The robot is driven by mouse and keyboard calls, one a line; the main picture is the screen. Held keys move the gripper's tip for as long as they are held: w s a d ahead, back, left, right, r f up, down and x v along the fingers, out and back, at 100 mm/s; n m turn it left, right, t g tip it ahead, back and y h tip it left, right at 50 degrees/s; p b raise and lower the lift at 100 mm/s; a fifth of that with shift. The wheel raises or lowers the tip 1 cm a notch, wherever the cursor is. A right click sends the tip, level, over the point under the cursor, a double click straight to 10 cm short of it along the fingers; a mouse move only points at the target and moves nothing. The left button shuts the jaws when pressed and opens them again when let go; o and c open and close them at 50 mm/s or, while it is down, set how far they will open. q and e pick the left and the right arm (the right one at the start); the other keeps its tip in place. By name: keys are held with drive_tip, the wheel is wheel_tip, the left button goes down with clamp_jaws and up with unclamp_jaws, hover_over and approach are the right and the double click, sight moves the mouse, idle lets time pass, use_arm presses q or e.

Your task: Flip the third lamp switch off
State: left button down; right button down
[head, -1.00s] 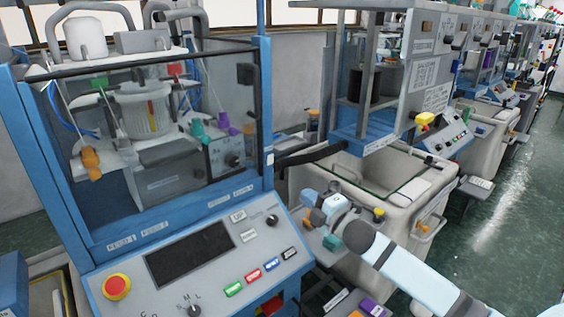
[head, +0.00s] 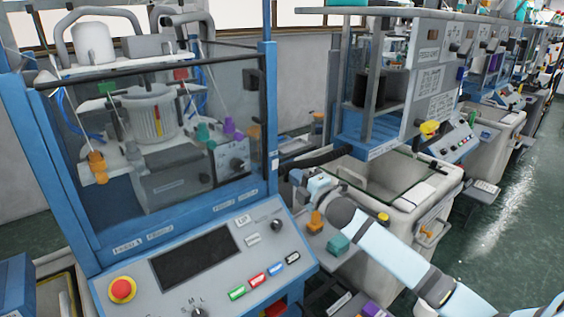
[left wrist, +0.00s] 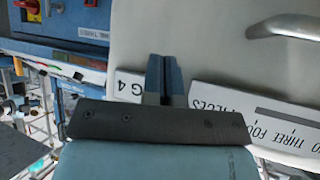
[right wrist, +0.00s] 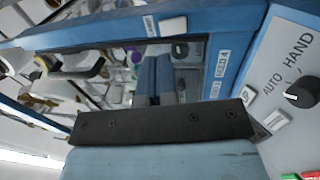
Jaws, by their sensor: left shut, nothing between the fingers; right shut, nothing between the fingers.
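In the right wrist view, a small white rocker switch (right wrist: 173,26) sits on the blue frame, beside a white label (right wrist: 151,26) too small to read surely. In the head view, a small white fitting (head: 270,158) on the near machine's blue post may be this switch; I cannot tell its position or number. My right gripper (head: 296,178) is just right of that post. Its fingers (right wrist: 154,60) are shut and empty, apart from the switch. My left gripper (left wrist: 164,60) is shut and empty in front of a pale panel; it is not visible in the head view.
The near machine's sloped panel has a red stop button (head: 122,290), a dark screen (head: 193,256) and coloured buttons (head: 257,279). A selector knob (right wrist: 302,92) is right of my right gripper. Another machine's white bin (head: 385,190) is behind my right arm. Green floor (head: 500,240) is clear.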

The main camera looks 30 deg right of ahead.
sight(277, 160)
drive_tip(key=w, duration=0.2)
drive_tip(key=w+p, duration=0.1)
drive_tip(key=w, duration=0.1)
drive_tip(key=w+r, duration=0.1)
drive_tip(key=w, duration=0.1)
drive_tip(key=shift+w+a, duration=0.25)
drive_tip(key=shift+w, duration=0.05)
drive_tip(key=shift+w+r, duration=0.15)
drive_tip(key=shift+w, duration=0.05)
